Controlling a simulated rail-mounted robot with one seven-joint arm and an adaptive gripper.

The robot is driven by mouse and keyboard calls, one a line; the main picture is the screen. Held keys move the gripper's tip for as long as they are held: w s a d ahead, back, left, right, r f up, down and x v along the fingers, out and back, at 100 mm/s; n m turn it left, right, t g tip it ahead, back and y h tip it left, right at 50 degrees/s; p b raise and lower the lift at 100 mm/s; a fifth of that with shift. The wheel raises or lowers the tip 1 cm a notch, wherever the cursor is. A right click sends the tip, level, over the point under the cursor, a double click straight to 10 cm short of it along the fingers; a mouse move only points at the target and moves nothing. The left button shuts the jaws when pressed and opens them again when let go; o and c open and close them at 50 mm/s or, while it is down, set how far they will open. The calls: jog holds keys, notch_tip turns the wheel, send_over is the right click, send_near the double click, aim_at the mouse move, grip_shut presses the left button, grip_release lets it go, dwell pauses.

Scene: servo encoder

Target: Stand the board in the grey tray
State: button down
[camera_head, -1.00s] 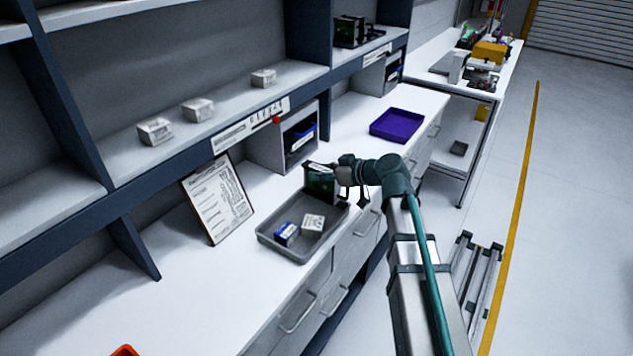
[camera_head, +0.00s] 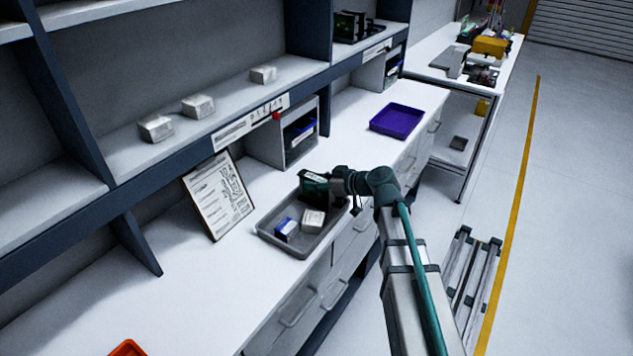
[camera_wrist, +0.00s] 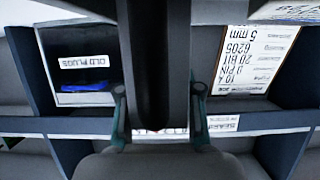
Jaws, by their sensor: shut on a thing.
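My gripper (camera_head: 337,182) is shut on the dark green board (camera_head: 314,188) at the back end of the grey tray (camera_head: 279,244). The board looks roughly upright there. I cannot tell whether its lower edge touches the tray floor, as the edge is hidden. A blue-and-white box (camera_head: 286,229) and a white box (camera_head: 313,220) lie in the tray in front of the board. In the wrist view my two fingers (camera_wrist: 158,112) show on either side of a dark upright shape; I cannot tell whether it is the board.
A clipboard with a printed sheet (camera_head: 218,195) leans at the left of the tray. A grey cubby with a blue bin (camera_head: 299,130) stands behind. A purple tray (camera_head: 397,121) lies further back. The worktop left of the tray is mostly clear.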

jog(key=shift+f, duration=0.15)
jog(key=c, duration=0.8)
grip_release()
jog(key=shift+o, duration=0.2)
jog(key=shift+r, duration=0.25)
jog(key=b+v, duration=0.2)
jog(key=v, duration=1)
